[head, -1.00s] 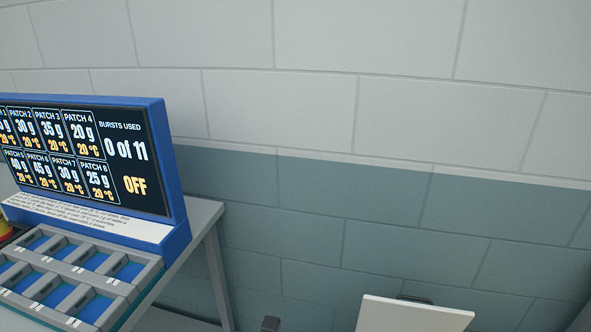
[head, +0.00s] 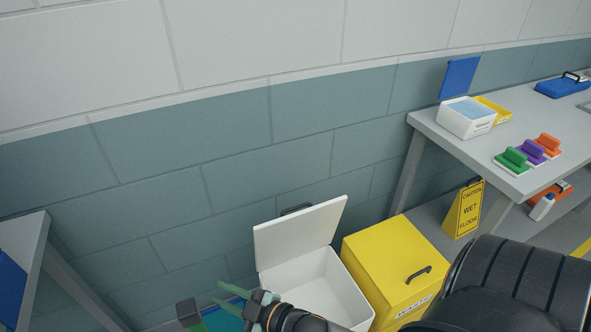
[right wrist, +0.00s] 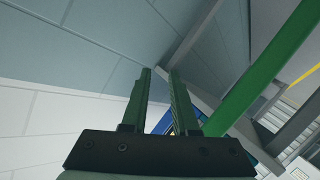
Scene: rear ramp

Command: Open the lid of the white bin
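The white bin (head: 335,290) stands on the floor against the wall, low in the head view. Its white lid (head: 300,233) is raised and leans back towards the wall, and the bin's inside shows. A dark handle (head: 295,209) shows at the lid's top edge. My right gripper (head: 222,293) has green fingers and is at the bin's left front, apart from the lid. In the right wrist view the right gripper (right wrist: 159,72) has a gap between its fingers and holds nothing. My left gripper is not in view.
A shut yellow bin (head: 385,255) stands right of the white bin. A yellow wet floor sign (head: 463,210) is beyond it. A grey table (head: 425,122) bears boxes and coloured brushes. Another table edge (head: 35,235) is at left. A dark block (head: 188,312) is near my right gripper.

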